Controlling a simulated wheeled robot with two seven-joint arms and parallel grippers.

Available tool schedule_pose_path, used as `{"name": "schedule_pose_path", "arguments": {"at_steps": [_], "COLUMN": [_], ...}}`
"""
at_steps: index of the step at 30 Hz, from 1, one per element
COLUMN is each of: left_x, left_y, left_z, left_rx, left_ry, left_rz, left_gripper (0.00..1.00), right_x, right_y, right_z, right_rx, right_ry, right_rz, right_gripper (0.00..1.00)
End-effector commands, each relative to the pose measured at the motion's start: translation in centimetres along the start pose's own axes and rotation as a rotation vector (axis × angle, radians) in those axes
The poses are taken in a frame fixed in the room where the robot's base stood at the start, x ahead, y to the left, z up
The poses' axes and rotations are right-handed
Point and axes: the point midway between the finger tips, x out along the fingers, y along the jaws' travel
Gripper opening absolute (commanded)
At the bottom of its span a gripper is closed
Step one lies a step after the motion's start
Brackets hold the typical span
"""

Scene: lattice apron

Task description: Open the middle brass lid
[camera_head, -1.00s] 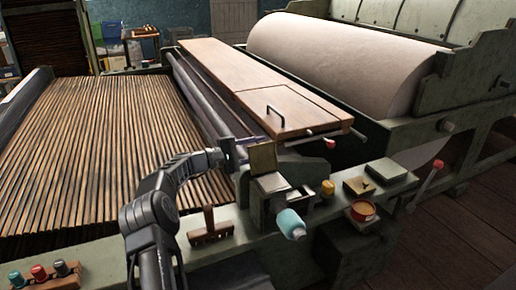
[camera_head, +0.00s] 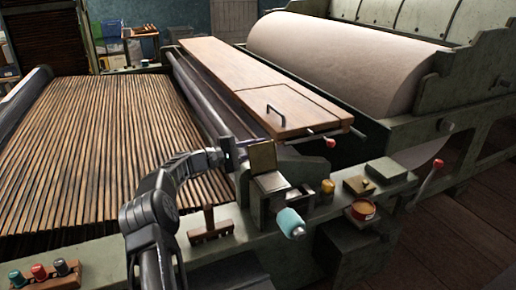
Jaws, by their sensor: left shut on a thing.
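A brass lid (camera_head: 262,156) stands raised and tilted up on the green metal box (camera_head: 268,197) at the machine's front rail. Smaller openings and plates show on the box top beside it. My left gripper (camera_head: 239,152) reaches in from the left and is shut at the lid's left edge. The fingertips are small and dark here, so the exact contact is hard to see. A teal-handled knob (camera_head: 290,222) sticks out at the box's front. My right gripper is not in view.
Behind lie a wooden cover (camera_head: 235,75) with a handle and a large pale roll (camera_head: 335,65).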

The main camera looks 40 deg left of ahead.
Motion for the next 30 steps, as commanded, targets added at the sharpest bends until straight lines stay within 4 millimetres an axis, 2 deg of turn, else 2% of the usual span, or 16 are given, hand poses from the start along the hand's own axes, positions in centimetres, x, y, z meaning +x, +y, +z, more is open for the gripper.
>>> {"name": "schedule_pose_path", "arguments": {"at_steps": [25, 30], "left_x": [0.0, 0.0], "left_y": [-0.1, -0.4], "left_z": [0.0, 0.1], "left_rx": [0.000, 0.040], "left_ry": [-0.001, -0.001], "left_rz": [-0.002, -0.001], "left_gripper": [0.00, 0.00], "right_x": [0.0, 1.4], "right_y": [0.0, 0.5], "right_z": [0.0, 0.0], "right_rx": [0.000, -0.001], "right_ry": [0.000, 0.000], "right_rz": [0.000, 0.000], "right_gripper": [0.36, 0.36]}}
